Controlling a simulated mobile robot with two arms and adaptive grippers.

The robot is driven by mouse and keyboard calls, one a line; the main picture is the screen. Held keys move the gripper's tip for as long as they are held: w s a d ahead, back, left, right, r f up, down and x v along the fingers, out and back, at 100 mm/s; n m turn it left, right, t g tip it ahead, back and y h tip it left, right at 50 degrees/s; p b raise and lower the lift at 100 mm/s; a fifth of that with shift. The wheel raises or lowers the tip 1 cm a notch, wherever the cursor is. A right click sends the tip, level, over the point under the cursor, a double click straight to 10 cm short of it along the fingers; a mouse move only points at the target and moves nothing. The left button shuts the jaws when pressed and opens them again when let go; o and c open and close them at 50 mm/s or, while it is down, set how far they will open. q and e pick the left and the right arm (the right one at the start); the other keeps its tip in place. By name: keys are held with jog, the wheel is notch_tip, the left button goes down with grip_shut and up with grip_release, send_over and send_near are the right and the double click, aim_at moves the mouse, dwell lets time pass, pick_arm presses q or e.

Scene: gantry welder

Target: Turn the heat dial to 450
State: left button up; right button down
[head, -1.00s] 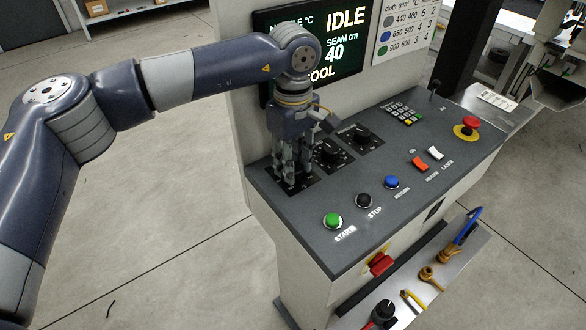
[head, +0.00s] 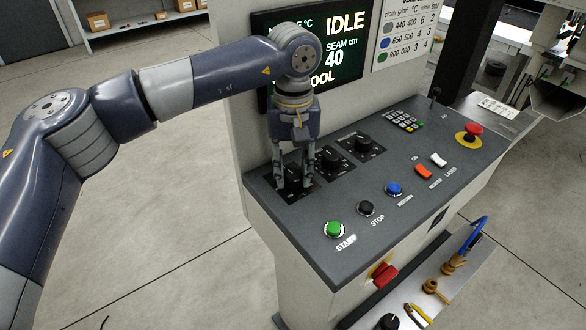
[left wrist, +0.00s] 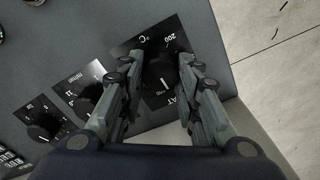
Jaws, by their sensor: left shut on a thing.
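The heat dial (left wrist: 160,74) is a black knob on a black plate at the left end of the console. In the left wrist view its plate reads "200", "°C" and part of a label ending in "AT", with a white mark on the knob. My left gripper (head: 294,180) comes down over this dial, its fingers on both sides of the knob. In the left wrist view the left gripper (left wrist: 160,80) is shut on the knob. The fingers hide much of the dial and its scale in the head view. My right gripper is not in view.
Two more black dials (head: 333,159) (head: 363,143) sit close to the right. Green (head: 334,229), black (head: 366,208) and blue (head: 394,188) buttons line the front. The display (head: 343,45) reads IDLE and is partly covered by my arm. A red emergency button (head: 473,130) is far right.

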aim_at(293, 173)
pick_arm(q)
jog(key=shift+w+r, duration=0.1)
dwell(0.3)
jog(key=o, duration=1.1)
jog(key=shift+c, duration=0.2)
notch_tip(293, 173, up, 12)
